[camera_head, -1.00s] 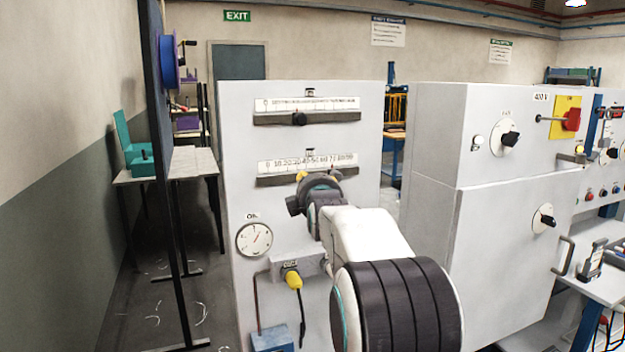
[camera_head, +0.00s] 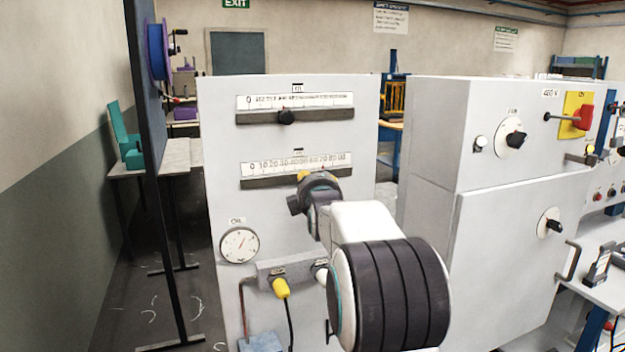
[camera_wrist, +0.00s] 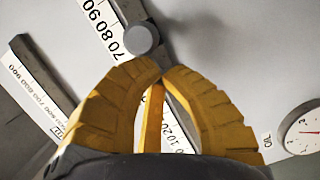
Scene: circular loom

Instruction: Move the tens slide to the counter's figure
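The tens scale (camera_head: 296,164), printed from 0 upward in tens, is the lower strip on the grey panel. My gripper (camera_head: 303,176) is in front of its slot, and the arm hides part of it. In the wrist view, a round grey knob (camera_wrist: 140,39), apparently the tens slide, is on the dark slot bar near 70. The yellow fingertips of my gripper (camera_wrist: 163,69) are almost together just beside the knob. Nothing shows clamped between them, and whether they touch the knob is unclear. I cannot make out the counter or its figure.
The upper hundreds scale (camera_head: 295,101) has a dark slide knob (camera_head: 286,117). A grey cabinet (camera_head: 520,150) with a red switch stands to the right. A dark upright post (camera_head: 152,180) stands left.

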